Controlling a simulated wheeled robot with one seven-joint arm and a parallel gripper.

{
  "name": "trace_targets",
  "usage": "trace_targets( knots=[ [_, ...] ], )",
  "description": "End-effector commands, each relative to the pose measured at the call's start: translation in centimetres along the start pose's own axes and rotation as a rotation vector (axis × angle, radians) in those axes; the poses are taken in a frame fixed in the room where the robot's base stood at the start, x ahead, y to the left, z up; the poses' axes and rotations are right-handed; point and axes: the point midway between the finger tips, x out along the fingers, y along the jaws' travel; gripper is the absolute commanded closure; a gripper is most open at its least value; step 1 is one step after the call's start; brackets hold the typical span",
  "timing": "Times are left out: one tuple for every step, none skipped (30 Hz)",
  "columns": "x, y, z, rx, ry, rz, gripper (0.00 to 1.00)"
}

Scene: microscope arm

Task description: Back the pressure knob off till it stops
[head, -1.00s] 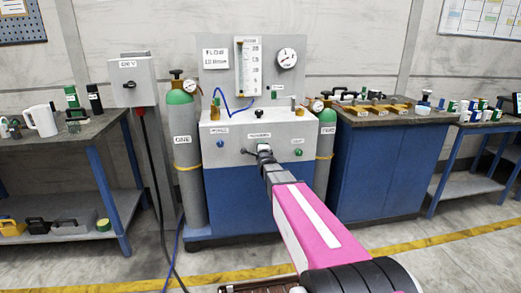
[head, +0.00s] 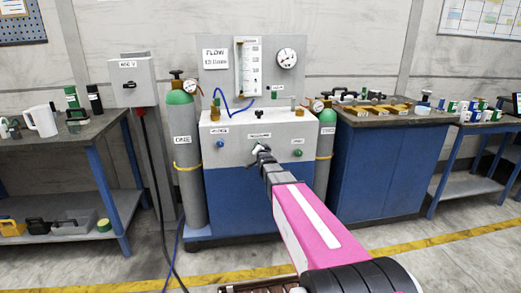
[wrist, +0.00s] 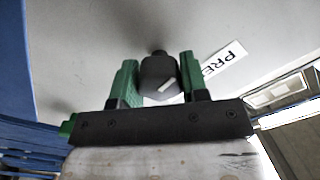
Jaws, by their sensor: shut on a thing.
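The pressure knob (wrist: 158,80) is dark, with a white mark on its face, and sits on the pale front panel in the wrist view. A label starting with "PRE" (wrist: 222,64) is beside it, tilted in this view. My gripper (wrist: 157,72) has its green fingers on either side of the knob, shut on it. In the head view my gripper (head: 262,150) reaches the middle of the white panel (head: 232,135); it hides most of the knob there. The round gauge (head: 287,59) is on the upper board; its reading is too small to tell.
A blue knob (head: 220,144) and a green knob (head: 298,153) flank my gripper on the panel. Gas cylinders (head: 186,150) stand at both sides of the cabinet. A blue hose (head: 228,107) loops above. Floor in front is mostly clear.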

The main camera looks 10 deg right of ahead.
Motion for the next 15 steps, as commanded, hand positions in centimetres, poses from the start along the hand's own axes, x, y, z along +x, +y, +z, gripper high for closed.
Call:
trace_targets(
  knots=[
    [-0.05,0.04,0.07,-0.044,-0.002,0.002,0.83],
    [-0.04,0.04,0.08,-0.072,-0.002,0.002,0.83],
    [-0.05,0.03,0.08,-0.11,-0.002,0.002,0.83],
    [-0.05,0.03,0.08,-0.139,-0.003,0.002,0.83],
    [-0.04,0.02,0.08,-0.167,-0.003,0.002,0.83],
    [-0.04,0.01,0.09,-0.205,-0.003,0.002,0.83],
    [-0.05,0.01,0.09,-0.234,-0.003,0.002,0.83],
    [-0.05,0.01,0.09,-0.262,-0.003,0.002,0.83],
    [-0.05,0.0,0.09,-0.299,-0.003,0.002,0.83],
    [-0.05,0.0,0.1,-0.327,-0.003,0.002,0.83],
    [-0.05,0.0,0.1,-0.353,-0.003,0.002,0.83],
    [-0.05,-0.01,0.1,-0.389,-0.003,0.001,0.83],
    [-0.05,-0.01,0.1,-0.414,-0.003,0.001,0.83],
    [-0.05,-0.01,0.11,-0.439,-0.003,0.001,0.83],
    [-0.05,-0.02,0.11,-0.471,-0.003,0.001,0.83]
  ],
)
